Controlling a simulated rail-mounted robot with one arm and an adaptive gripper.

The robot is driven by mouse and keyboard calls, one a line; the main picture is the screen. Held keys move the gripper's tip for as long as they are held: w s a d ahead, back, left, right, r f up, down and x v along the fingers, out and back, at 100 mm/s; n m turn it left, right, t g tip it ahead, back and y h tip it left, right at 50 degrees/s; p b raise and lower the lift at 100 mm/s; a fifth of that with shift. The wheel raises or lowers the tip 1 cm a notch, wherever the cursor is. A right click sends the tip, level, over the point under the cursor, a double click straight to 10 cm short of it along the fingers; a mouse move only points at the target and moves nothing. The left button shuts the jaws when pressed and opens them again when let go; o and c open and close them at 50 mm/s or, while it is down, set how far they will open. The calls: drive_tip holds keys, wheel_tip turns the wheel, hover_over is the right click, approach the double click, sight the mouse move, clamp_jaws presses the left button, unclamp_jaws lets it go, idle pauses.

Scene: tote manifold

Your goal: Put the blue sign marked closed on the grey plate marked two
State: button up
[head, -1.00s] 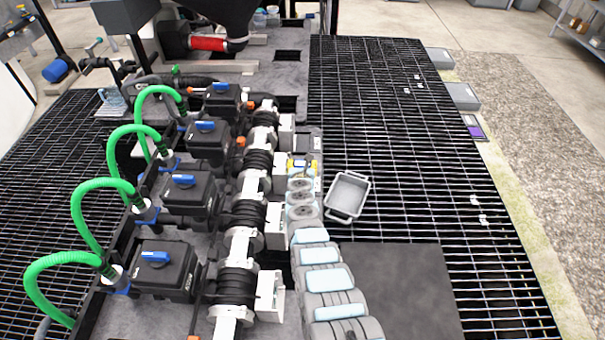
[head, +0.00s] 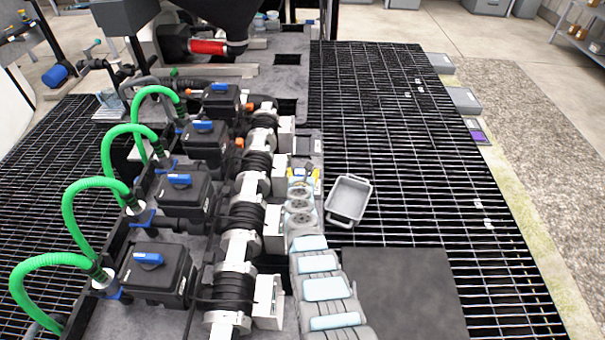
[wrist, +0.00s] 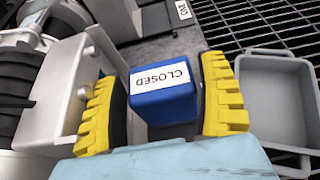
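The blue sign (wrist: 163,98) is a blue block with a white label reading CLOSED. It stands between the yellow fingers of my gripper (wrist: 163,90) in the wrist view. The fingers flank it closely, with a narrow gap seeming to show at the left. In the head view my gripper (head: 303,175) is low beside the row of valves, and the sign is hardly visible there. A white label (wrist: 183,9) with dark letters is at the top of the wrist view, partly cut off; I cannot read it surely. I cannot make out the grey plate marked two.
A grey open bin (head: 348,200) stands on the black grating right of my gripper. White brackets (head: 275,228) and black valve bodies (head: 184,190) with green hoses line the left side. A dark flat panel (head: 402,290) lies at the front right. The grating beyond the bin is mostly clear.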

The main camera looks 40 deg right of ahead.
sight(303, 172)
drive_tip(key=shift+s+r+p, duration=0.15)
drive_tip(key=shift+r+p, duration=0.2)
drive_tip(key=shift+p, duration=0.25)
drive_tip(key=p+v, duration=0.2)
drive_tip(key=p, duration=0.1)
drive_tip(key=shift+s+a+r+p, duration=0.1)
drive_tip(key=shift+a+r+p, duration=0.1)
drive_tip(key=shift+p, duration=0.15)
drive_tip(key=shift+s+a+r+p, duration=0.1)
drive_tip(key=shift+s+a+p, duration=0.4)
drive_tip(key=shift+p, duration=0.4)
drive_tip(key=p+v, duration=0.7)
drive_tip(key=shift+s+a+p, duration=0.2)
drive_tip(key=shift+s+p, duration=0.05)
drive_tip(key=shift+p, duration=0.05)
